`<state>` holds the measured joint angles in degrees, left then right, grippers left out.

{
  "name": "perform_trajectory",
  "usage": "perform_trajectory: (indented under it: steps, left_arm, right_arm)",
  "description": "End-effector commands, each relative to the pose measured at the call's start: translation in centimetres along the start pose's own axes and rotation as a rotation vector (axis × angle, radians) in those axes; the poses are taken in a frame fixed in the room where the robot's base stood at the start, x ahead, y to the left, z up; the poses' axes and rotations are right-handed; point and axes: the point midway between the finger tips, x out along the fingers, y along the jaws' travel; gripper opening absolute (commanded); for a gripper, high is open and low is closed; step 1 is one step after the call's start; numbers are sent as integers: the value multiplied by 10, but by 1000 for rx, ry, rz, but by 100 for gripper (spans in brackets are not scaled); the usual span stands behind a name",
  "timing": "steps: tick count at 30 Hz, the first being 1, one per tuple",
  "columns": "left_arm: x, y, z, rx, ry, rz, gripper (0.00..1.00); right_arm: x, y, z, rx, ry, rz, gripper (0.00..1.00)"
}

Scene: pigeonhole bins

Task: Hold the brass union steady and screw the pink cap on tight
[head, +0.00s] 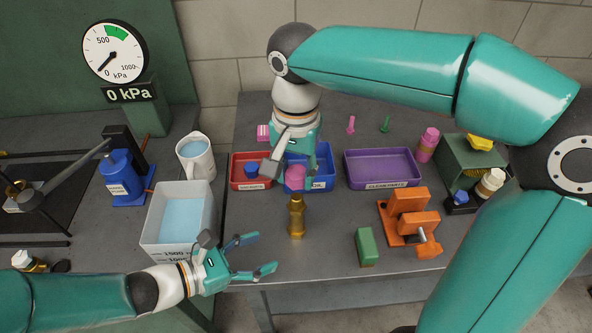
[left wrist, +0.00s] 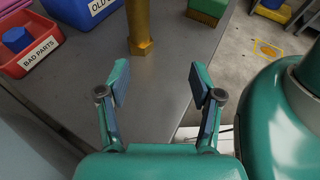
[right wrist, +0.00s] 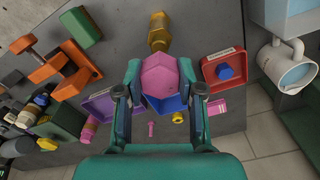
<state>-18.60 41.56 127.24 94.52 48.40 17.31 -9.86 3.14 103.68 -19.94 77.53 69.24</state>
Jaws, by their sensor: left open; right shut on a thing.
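The brass union (head: 296,217) stands upright on the grey table; its lower part also shows in the left wrist view (left wrist: 140,28) and part of it in the right wrist view (right wrist: 159,34). My right gripper (head: 286,172) is shut on the pink cap (head: 297,175), behind and above the union in the head view. In the right wrist view the cap (right wrist: 160,76) sits between the fingers, apart from the union. My left gripper (head: 263,255) is open and empty, low at the table's front edge, left of and nearer than the union. In the left wrist view its fingers (left wrist: 160,82) enclose nothing.
Behind stand a red bin (head: 236,176) with a blue part, a blue bin (head: 325,160) and a purple tray (head: 382,184). An orange fixture (head: 407,220) and green block (head: 365,247) lie right. A water container (head: 152,225) stands left. Bare table surrounds the union.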

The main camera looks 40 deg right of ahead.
Motion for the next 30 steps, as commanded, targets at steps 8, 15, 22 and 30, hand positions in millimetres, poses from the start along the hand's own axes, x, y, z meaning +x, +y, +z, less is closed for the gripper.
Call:
perform_trajectory:
  steps: [8,15,22,30]
  left_arm:
    - [12,27,-3,-3,-48,61,66]
    - [37,27,-2,-1,-46,58,66]
    - [70,29,-1,-2,-46,58,66]
    - [99,31,0,-2,-45,59,66]
  right_arm:
    - [0,0,0,1,0,0,0]
    - [0,0,0,1,0,0,0]
    - [0,0,0,1,0,0,0]
    - [0,1,0,2,0,0,0]
